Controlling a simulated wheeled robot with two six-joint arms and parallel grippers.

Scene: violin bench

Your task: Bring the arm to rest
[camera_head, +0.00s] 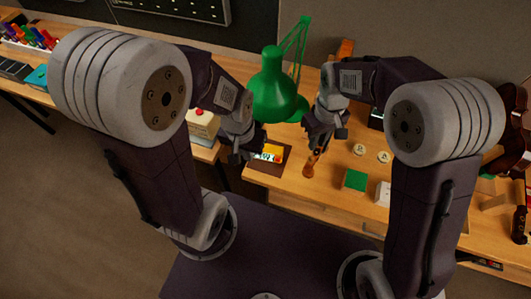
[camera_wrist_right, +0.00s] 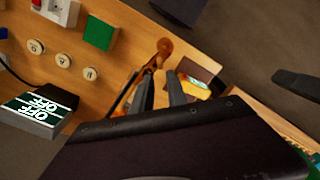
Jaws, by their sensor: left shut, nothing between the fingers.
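My left gripper (camera_head: 241,157) is shut and empty. It hangs beside the left edge of the workbench, close to a dark mat with a bright yellow card. My right gripper (camera_head: 318,143) is over the bench, right of the mat.
A green lamp (camera_head: 272,92) stands behind and between the grippers. A violin (camera_head: 513,135) is at the far right. Floor at left is clear.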

